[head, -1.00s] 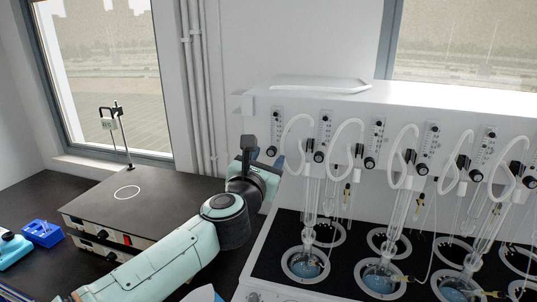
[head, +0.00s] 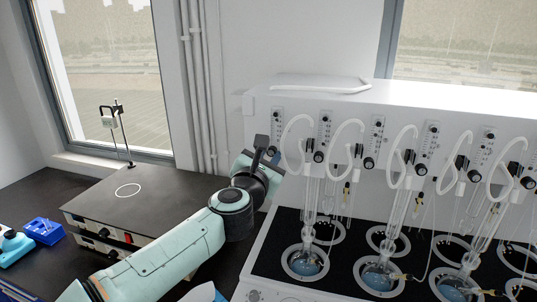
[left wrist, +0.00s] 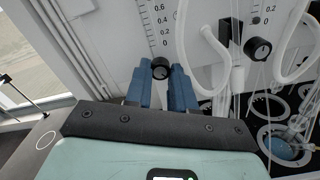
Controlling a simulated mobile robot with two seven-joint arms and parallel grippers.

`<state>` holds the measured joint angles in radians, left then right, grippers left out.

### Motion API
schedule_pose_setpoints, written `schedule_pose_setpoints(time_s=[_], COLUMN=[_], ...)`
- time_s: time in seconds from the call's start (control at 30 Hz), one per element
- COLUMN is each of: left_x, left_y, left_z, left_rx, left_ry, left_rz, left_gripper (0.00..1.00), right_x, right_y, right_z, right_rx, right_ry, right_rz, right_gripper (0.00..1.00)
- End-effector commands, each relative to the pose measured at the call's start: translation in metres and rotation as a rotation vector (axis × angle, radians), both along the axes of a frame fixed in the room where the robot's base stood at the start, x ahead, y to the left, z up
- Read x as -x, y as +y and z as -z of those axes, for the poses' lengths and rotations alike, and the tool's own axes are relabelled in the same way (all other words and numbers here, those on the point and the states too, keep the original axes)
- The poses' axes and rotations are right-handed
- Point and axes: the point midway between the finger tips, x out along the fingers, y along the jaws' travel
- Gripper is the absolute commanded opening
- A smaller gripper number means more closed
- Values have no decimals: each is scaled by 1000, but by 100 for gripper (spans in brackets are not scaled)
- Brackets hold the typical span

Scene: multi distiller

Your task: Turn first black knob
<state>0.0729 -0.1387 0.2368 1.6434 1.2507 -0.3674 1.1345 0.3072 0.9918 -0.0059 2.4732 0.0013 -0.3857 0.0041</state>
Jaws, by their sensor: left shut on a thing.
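The white multi distiller (head: 400,105) has a row of flow gauges with black knobs on its front panel. The first black knob (left wrist: 160,68) is at the foot of the leftmost gauge. My left gripper (left wrist: 161,84) has its two blue fingers on either side of this knob and is shut on it. In the head view, my left gripper (head: 277,157) is at the panel's left end, its wrist tilted, and the knob there is mostly hidden by the fingers. My right gripper is not in view.
White looped hoses (head: 345,140) and glass tubes hang just right of the gripper. A second black knob (left wrist: 257,48) is to the right. A flat black-topped device (head: 140,205) stands at the left on the dark bench, with a blue rack (head: 43,232) beside it.

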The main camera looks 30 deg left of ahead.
Motion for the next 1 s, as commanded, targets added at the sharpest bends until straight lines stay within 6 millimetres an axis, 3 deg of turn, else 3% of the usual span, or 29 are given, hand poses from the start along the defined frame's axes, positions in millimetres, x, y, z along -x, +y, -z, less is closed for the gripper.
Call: schedule_pose_setpoints(time_s=[0.3, 0.33, 0.4, 0.77, 1.0], left_x=[0, 0, 0, 5, 46], left_y=[1, 0, 0, -1, -11], left_z=[0, 0, 0, 0, 0], left_rx=[-33, -33, -33, -32, -33], left_ry=[8, 8, 8, 8, 5], left_rz=[-1, -1, -1, 0, 0], left_gripper=[0, 34, 49, 49, 49], right_x=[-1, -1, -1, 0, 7], right_y=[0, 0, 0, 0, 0], right_z=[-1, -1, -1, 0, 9], right_rx=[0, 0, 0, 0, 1], right_ry=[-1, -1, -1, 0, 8], right_rz=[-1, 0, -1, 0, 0], right_gripper=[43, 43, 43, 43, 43])
